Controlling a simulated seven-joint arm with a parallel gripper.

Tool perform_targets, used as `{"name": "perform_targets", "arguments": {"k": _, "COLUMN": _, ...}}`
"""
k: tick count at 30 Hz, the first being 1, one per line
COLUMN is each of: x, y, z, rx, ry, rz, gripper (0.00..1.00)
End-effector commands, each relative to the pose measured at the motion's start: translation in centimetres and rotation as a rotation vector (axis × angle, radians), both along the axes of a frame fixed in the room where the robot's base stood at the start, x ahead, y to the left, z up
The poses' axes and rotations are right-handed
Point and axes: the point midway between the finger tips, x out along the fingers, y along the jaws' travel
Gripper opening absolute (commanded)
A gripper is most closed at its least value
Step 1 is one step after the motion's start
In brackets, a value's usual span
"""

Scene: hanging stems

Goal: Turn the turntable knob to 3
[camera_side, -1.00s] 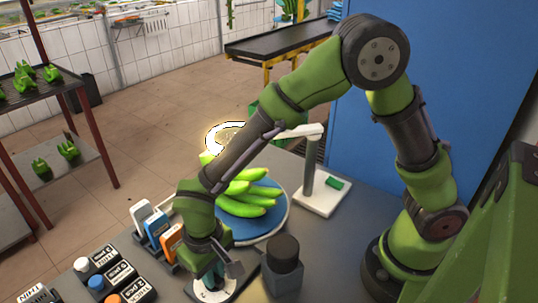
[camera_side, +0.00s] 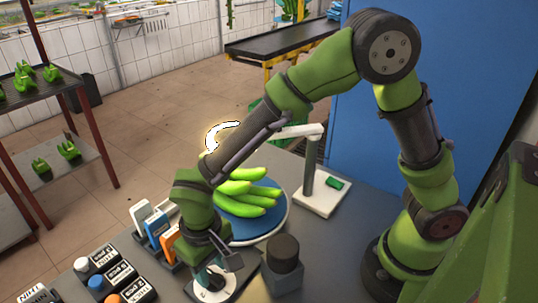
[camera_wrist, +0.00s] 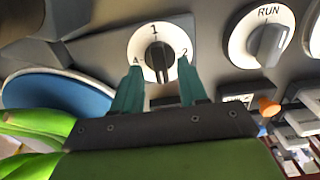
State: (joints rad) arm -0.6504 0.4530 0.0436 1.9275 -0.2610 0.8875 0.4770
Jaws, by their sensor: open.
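I see no 3 on the visible part of the dial, and I cannot tell which mark the grip points at. My gripper (camera_wrist: 161,64) is open, its two green fingertips on either side of the grip in the picture. Contact with it cannot be told. In the side view my gripper (camera_side: 208,272) is just over the white dial (camera_side: 208,289) and hides the knob. The blue turntable (camera_side: 262,225) holds green bananas and shows in the wrist view (camera_wrist: 60,92).
A second dial marked RUN (camera_wrist: 262,35) is to the right in the wrist view. A dark capped block (camera_side: 283,268) stands right of my gripper. A white post stand (camera_side: 313,185) is behind.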

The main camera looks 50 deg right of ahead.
Motion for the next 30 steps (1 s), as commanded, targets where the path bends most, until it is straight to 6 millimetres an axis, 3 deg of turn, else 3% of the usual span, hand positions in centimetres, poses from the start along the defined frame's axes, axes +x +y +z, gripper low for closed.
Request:
{"name": "perform_targets", "arguments": {"k": 15, "x": 0.0, "y": 0.0, "z": 12.1, "rx": 0.003, "ry": -0.004, "rz": 0.0, "gripper": 0.43}}
{"name": "perform_targets", "arguments": {"k": 21, "x": 0.0, "y": 0.0, "z": 14.5, "rx": 0.001, "ry": -0.002, "rz": 0.0, "gripper": 0.43}}
{"name": "perform_targets", "arguments": {"k": 30, "x": 0.0, "y": 0.0, "z": 15.1, "rx": 0.0, "ry": 0.0, "rz": 0.0, "gripper": 0.43}}
